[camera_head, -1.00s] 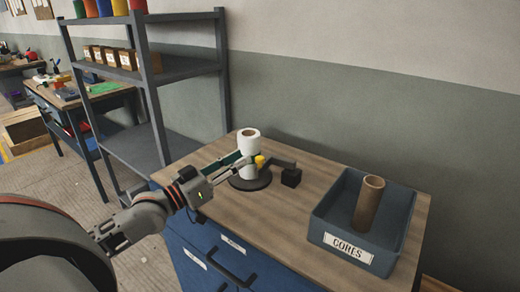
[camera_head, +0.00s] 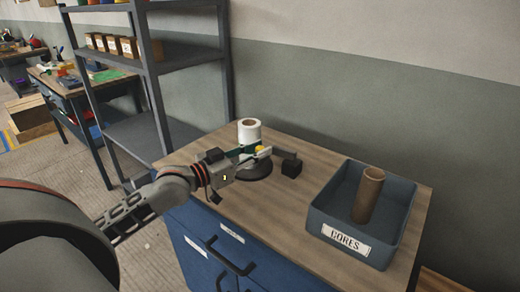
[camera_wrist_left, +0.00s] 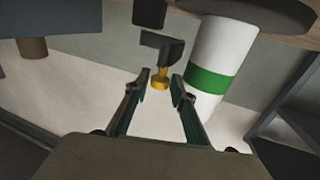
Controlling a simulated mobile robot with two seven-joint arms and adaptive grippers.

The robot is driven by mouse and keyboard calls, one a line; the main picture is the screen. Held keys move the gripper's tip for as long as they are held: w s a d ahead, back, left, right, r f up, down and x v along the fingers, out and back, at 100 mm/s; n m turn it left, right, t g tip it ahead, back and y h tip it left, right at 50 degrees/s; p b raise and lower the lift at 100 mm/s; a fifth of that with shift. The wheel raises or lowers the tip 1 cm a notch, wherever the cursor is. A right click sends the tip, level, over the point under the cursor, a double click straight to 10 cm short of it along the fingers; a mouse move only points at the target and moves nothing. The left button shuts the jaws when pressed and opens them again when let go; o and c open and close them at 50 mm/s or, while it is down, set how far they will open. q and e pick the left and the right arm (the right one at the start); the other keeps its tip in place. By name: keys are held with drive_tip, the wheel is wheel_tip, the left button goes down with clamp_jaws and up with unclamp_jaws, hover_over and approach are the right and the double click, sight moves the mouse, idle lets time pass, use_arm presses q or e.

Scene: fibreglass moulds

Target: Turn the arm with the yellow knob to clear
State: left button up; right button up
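A white roll (camera_head: 249,133) stands upright on a dark round base (camera_head: 256,172) on the wooden bench top. Beside it is a dark arm (camera_head: 285,153) with a yellow knob (camera_head: 264,149); a black block (camera_head: 292,168) is at its right. In the left wrist view the roll (camera_wrist_left: 222,45) has a green band, and the knob (camera_wrist_left: 160,80) shows just beyond and between the fingertips, under the dark arm (camera_wrist_left: 162,45). My left gripper (camera_head: 254,154) is open, its fingers (camera_wrist_left: 156,90) apart with nothing gripped. Contact with the knob cannot be told. My right gripper is not in view.
A blue bin (camera_head: 328,218) labelled CORES stands at the bench's right, holding a brown tube (camera_head: 369,194). A grey shelf unit (camera_head: 152,70) is at the left behind the bench. The wood (camera_head: 285,205) between stand and bin is clear.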

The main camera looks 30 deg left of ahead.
use_arm(q)
drive_tip(key=shift+w+d, duration=0.15)
drive_tip(key=shift+w, duration=0.25)
clamp_jaws()
